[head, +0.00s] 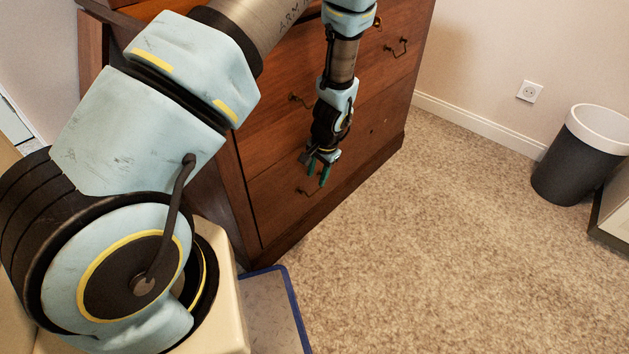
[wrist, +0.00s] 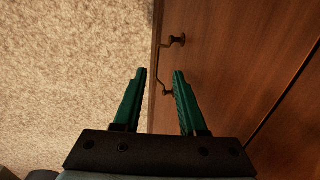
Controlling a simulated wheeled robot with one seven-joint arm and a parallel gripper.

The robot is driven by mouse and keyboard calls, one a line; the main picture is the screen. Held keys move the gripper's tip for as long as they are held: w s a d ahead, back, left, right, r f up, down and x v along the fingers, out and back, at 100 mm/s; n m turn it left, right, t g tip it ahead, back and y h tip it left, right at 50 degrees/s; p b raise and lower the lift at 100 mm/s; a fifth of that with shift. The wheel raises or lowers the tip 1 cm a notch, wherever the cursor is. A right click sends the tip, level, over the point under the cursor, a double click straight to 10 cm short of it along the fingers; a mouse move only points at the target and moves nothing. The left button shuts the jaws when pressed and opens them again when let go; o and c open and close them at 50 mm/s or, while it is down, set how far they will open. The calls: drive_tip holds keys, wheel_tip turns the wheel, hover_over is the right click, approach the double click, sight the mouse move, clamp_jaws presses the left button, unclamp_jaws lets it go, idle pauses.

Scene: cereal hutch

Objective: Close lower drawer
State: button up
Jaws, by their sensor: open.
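The lower drawer (head: 285,205) is the bottom wooden front of a brown chest. It looks nearly flush in the head view, and I cannot tell whether a small gap stands open. Its dark metal handle (head: 309,191) shows just below my gripper (head: 318,178). In the wrist view my gripper (wrist: 160,74) has its two green fingers apart, with nothing held between them. The handle (wrist: 165,84) appears between and beyond the fingertips, against the drawer front (wrist: 220,70). I cannot tell whether a finger touches the handle or the wood.
The upper drawer fronts (head: 275,125) carry similar handles. Carpet (head: 430,260) lies open in front and to the right. A dark bin with a white rim (head: 570,175) stands at the far right. A blue-edged box (head: 275,310) is near the chest's lower left.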

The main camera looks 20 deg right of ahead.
drive_tip(key=r, duration=0.3)
drive_tip(key=shift+s+d+r+p, duration=0.15)
drive_tip(key=shift+s+r+p, duration=0.15)
drive_tip(key=shift+r, duration=0.05)
